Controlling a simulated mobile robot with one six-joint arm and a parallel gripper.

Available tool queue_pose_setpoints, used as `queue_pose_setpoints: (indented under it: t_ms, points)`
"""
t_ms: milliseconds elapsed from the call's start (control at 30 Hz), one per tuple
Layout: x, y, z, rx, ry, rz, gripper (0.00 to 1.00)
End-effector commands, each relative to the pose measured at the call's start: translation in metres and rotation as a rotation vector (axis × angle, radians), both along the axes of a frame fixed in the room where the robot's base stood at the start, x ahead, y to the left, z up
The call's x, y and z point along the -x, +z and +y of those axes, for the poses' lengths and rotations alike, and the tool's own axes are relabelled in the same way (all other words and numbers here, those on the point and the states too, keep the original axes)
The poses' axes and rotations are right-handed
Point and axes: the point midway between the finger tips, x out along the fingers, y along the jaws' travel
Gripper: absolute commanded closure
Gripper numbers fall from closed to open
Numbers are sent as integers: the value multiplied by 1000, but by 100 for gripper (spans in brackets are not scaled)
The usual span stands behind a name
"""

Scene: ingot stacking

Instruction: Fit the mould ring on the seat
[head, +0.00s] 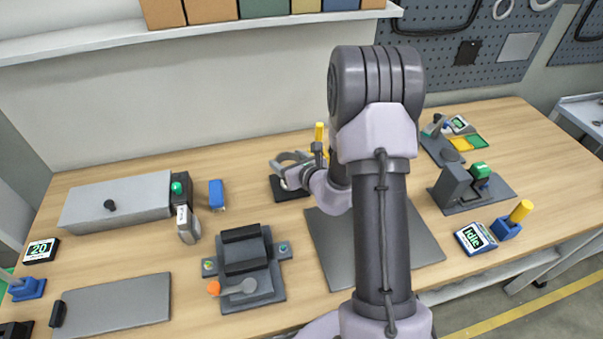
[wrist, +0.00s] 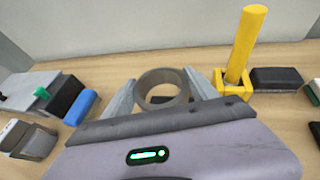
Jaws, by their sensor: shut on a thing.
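My gripper (head: 291,165) is over the back middle of the table, left of my upright arm link. In the wrist view its two light grey fingers (wrist: 162,86) stand on either side of a grey mould ring (wrist: 151,76) and are shut on it. The ring is open in the middle, with wood and a small dark patch seen through it. A dark flat base (head: 289,194), perhaps the seat, shows under the gripper in the head view. The gripper hides much of it, and I cannot tell whether the ring touches it.
A yellow post (wrist: 245,45) stands in a yellow holder just right of the ring, with a black block (wrist: 276,79) beyond. A blue block (head: 216,194) and a grey box (head: 120,200) are left. A dark mat (head: 325,245) lies in front.

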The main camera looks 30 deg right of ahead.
Motion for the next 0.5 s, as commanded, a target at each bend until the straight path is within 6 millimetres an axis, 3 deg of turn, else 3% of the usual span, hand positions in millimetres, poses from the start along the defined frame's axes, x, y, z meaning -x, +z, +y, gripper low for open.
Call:
queue_pose_setpoints:
  t_ms: [500]
  points:
    - [-3, -5, 0, -1, -13, -2, 93]
